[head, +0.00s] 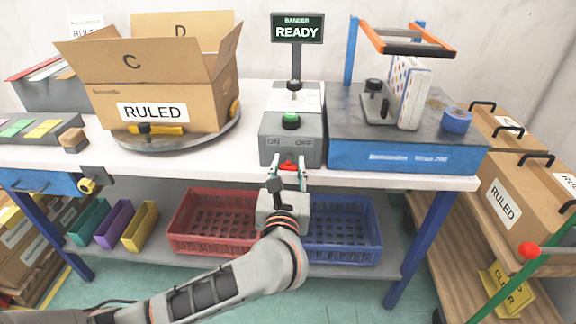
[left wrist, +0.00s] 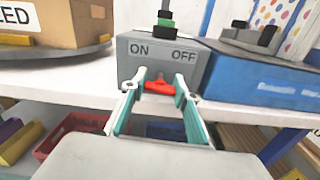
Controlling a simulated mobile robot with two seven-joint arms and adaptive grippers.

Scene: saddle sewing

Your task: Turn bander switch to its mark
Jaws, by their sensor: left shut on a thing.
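The bander switch is a red knob (head: 288,165) low on the front of a grey control box (head: 291,150). The box face is marked ON at left and OFF at right. My left gripper (head: 288,172) reaches up from below and is shut on the red knob. In the left wrist view, the teal-and-white fingers (left wrist: 161,82) stand on either side of the red knob (left wrist: 159,88), under the ON and OFF words. The knob looks wide and flat; its exact pointing is hard to tell. My right gripper is not in view.
A READY sign (head: 297,28) stands behind the box. An open RULED carton (head: 152,85) sits on a turntable at left. A blue bander machine (head: 400,155) is close at right. Red (head: 212,222) and blue (head: 345,230) crates are on the shelf below.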

